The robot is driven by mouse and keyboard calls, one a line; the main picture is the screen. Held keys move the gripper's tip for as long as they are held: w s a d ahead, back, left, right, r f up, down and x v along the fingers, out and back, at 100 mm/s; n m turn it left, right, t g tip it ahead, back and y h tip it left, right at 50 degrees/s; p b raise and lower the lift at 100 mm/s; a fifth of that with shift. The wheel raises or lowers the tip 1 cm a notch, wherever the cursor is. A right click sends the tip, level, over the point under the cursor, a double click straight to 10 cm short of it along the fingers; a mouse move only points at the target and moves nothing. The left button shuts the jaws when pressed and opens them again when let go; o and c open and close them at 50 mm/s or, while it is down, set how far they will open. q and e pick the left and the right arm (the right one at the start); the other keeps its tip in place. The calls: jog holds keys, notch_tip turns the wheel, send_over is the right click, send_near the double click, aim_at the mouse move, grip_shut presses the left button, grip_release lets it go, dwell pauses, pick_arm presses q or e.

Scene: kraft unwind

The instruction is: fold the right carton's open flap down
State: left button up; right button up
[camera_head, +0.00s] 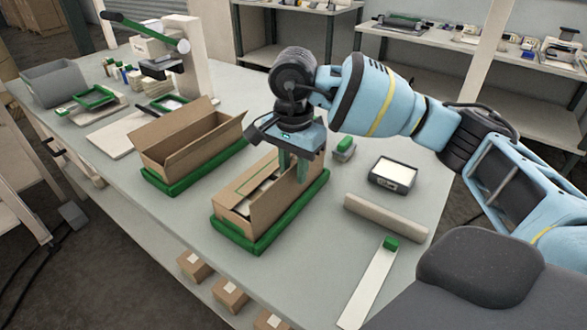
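The right carton (268,212) is an open brown box in a green tray (240,241) near the middle of the table. Something pale lies inside it. A cardboard panel with a green line (243,181) shows on its far left side; I cannot tell how far this flap is tilted. My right gripper (293,172) points down over the carton's far right end. Its two green fingers are apart, with a gap between them, and partly cover that end. I cannot tell whether they touch cardboard. My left gripper is out of view.
A second open carton (195,151) with a raised flap stands in a green tray at the left. A label device (393,174), a small green-topped block (344,147) and a pale bar (386,217) lie to the right. A lever press (180,70) stands behind. Clear table lies at the front.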

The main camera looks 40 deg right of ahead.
jog(key=shift+f, duration=0.3)
grip_shut()
